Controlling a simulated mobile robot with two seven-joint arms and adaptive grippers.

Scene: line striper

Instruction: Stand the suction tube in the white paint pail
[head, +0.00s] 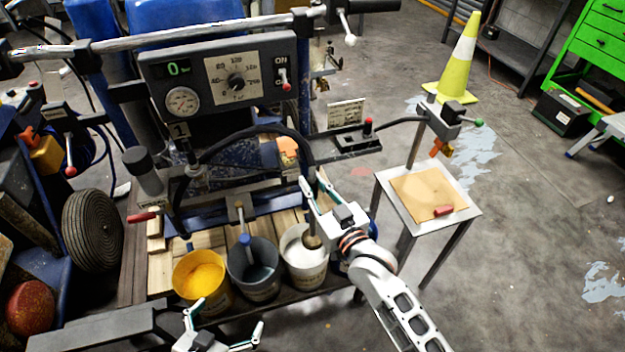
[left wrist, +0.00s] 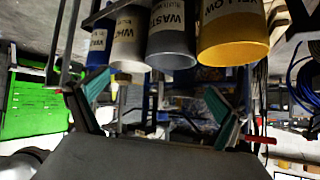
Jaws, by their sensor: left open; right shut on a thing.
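The suction tube (head: 285,133) is a black hose that arches from the machine to the right. My right gripper (head: 315,187) is shut on its hanging end above the white paint pail (head: 304,272). The tube's brownish end piece (head: 312,241) shows within the pail's opening; I cannot tell how deep it sits or whether it touches the paint. The arm partly hides the pail's right side. The white pail also shows in the left wrist view (left wrist: 128,46). My left gripper (head: 226,322) is open and empty, low in front of the pails; its fingers show in its wrist view (left wrist: 155,112).
A gauge panel (head: 222,82) rises behind. A small stand (head: 468,207) is at right. Open floor lies beyond it.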

